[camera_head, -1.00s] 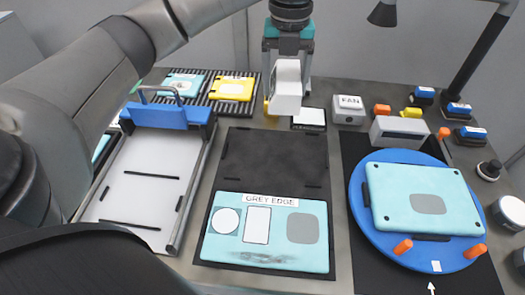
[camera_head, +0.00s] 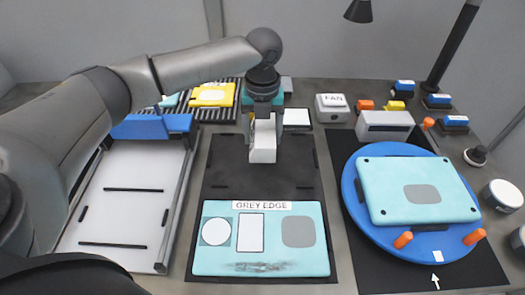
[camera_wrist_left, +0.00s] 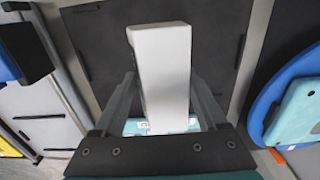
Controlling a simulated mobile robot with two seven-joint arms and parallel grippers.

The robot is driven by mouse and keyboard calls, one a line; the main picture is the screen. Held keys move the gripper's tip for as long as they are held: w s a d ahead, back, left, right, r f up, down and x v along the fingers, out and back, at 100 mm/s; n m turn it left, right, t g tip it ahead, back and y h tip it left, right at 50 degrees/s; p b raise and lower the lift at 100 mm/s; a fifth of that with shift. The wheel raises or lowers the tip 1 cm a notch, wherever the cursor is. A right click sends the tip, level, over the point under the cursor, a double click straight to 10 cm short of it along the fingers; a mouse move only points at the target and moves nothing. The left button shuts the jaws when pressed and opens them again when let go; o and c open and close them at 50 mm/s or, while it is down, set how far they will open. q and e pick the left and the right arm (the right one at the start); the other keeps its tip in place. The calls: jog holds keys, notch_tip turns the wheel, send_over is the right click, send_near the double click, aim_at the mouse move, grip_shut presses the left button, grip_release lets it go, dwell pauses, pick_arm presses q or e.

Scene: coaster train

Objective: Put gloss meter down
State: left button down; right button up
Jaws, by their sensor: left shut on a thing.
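The gloss meter, a white box (camera_head: 262,145), is held upright in my left gripper (camera_head: 263,122), which is shut on it. It appears over the bare far half of a dark mat (camera_head: 229,173). I cannot tell its exact height above the mat. The left wrist view shows the white box (camera_wrist_left: 163,65) between the two fingers. On the mat's near half lies a light-blue panel (camera_head: 268,248) labelled GREY EDGE, with a white circle, a white rectangle and a grey square. My right gripper is not in view.
A small white pad (camera_head: 297,117) lies just behind the mat. A white tray (camera_head: 128,205) with a blue clamp (camera_head: 150,127) is at left. A blue turntable (camera_head: 352,190) bearing another light-blue panel (camera_head: 418,187) is at right. The FAN box (camera_head: 332,107) stands behind.

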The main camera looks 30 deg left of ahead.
aim_at(263, 129)
pick_arm(q)
jog(key=shift+f+b, duration=0.5)
jog(key=shift+f, duration=2.25)
jog(key=shift+f, duration=0.1)
grip_release()
jog(key=shift+r, duration=0.25)
notch_tip(263, 129, up, 12)
jog(key=shift+f+p, duration=0.15)
jog(key=shift+p, duration=1)
